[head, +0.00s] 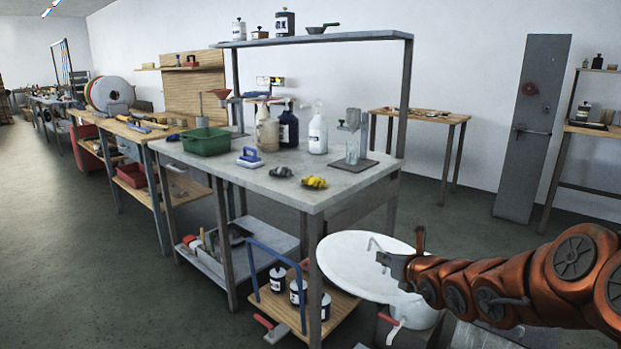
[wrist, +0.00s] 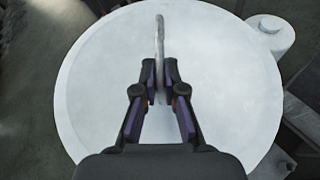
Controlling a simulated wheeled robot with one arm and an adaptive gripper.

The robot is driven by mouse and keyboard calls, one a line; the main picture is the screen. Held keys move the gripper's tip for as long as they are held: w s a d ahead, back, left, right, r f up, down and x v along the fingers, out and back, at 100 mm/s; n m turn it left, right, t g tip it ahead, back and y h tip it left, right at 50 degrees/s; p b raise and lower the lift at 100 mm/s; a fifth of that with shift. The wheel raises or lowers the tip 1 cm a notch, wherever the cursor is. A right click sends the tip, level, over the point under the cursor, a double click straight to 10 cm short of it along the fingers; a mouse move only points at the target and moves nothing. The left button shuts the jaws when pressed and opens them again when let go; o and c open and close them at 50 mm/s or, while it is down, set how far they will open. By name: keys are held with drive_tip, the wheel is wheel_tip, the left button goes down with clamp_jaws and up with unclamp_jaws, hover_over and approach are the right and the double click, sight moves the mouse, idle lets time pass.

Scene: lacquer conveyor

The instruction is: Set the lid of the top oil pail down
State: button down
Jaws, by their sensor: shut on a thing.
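The lid is a wide white disc (head: 345,265) at the lower middle of the head view, and it fills most of the wrist view (wrist: 100,95). A thin curved metal handle (wrist: 160,32) stands up from it. My gripper (wrist: 157,82) is shut on this handle; in the head view my gripper (head: 384,258) reaches in from the right over the lid. A pale rounded body, perhaps the oil pail (head: 422,316), shows below the lid's right side. The lid hides most of it, and I cannot tell whether they touch.
The grey workbench (head: 345,183) stands just left of and behind the lid, with a green bin (head: 206,142) and bottles on top. A wooden trolley (head: 335,310) with small bottles and a blue handle is close at the left. A white container (wrist: 270,36) sits beside the lid.

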wheel_tip(320, 180, up, 22)
drive_tip(key=p, duration=2.1)
drive_tip(key=shift+r, duration=0.1)
